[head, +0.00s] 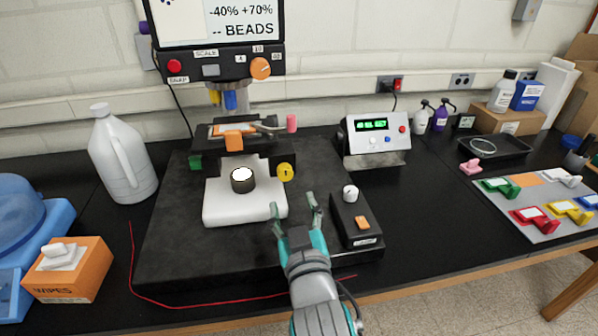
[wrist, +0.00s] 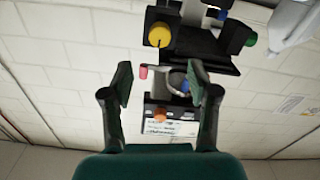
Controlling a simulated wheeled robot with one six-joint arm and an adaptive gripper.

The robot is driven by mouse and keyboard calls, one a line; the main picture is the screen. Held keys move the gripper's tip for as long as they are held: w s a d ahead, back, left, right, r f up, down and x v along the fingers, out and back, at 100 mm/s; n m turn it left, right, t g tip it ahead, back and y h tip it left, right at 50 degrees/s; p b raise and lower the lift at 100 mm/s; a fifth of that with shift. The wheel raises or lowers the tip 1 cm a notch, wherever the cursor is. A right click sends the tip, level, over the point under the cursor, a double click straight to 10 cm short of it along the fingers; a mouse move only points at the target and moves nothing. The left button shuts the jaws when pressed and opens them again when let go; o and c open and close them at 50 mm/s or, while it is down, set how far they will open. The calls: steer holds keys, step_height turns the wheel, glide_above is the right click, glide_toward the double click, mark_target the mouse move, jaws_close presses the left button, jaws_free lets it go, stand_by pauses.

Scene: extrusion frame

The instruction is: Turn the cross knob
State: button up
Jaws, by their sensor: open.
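I cannot tell for sure which knob is the cross knob. A round yellow knob (head: 285,172) is on the right side of the microscope-like stand, and it also shows in the wrist view (wrist: 159,36). A green knob (head: 195,162) is on the stand's left side; the wrist view shows it too (wrist: 250,38). A pink handle end (head: 291,123) sits at the stage's right. My gripper (head: 294,205) is open and empty, in front of the stand and below the yellow knob in the head view. Its two fingers are spread in the wrist view (wrist: 160,78), with the stage seen beyond them.
A black box with a white knob (head: 350,193) and an orange switch (head: 362,223) stands right of my gripper. A monitor panel above carries an orange knob (head: 260,68) and red button (head: 174,66). A white jug (head: 122,160) and wipes box (head: 70,273) stand left.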

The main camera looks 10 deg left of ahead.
mark_target(286, 176)
steer(key=x, duration=1)
jaws_close()
